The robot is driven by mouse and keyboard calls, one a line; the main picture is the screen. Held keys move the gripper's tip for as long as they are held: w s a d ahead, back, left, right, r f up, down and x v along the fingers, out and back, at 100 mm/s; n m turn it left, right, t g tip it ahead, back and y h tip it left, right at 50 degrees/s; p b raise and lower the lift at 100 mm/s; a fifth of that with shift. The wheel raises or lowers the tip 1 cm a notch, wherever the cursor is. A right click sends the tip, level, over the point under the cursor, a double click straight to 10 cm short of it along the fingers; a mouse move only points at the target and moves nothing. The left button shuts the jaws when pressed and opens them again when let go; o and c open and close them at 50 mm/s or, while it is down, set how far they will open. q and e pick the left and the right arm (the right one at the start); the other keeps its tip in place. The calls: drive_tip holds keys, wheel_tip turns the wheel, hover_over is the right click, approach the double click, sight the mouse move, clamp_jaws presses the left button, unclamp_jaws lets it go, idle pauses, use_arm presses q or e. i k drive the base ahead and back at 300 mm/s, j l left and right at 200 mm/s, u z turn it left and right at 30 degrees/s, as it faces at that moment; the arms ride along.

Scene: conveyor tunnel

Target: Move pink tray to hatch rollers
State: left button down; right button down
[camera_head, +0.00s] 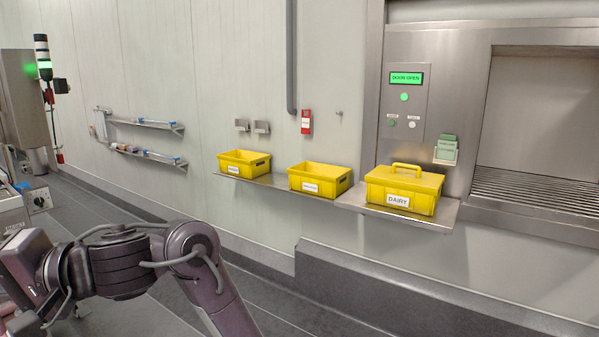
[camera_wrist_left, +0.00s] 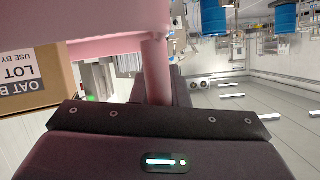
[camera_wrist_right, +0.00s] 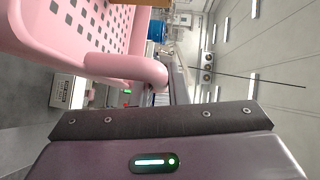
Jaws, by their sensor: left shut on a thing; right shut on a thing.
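My right gripper (camera_wrist_right: 160,118) is shut on that handle. The hatch rollers (camera_head: 535,190) lie in a steel wall opening at the right of the head view.
A panel (camera_head: 405,100) reads "DOOR OPEN" in green. A shelf carries yellow bins (camera_head: 245,163), (camera_head: 320,180) and a lidded yellow DAIRY box (camera_head: 405,190) left of the hatch. A grey ledge (camera_head: 420,285) juts out below.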

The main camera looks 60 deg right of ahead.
sight(530, 191)
drive_tip(key=z, duration=2.3)
drive_tip(key=i+l+z, duration=0.7)
drive_tip(key=i+l, duration=0.5)
drive_tip(key=l, duration=0.15)
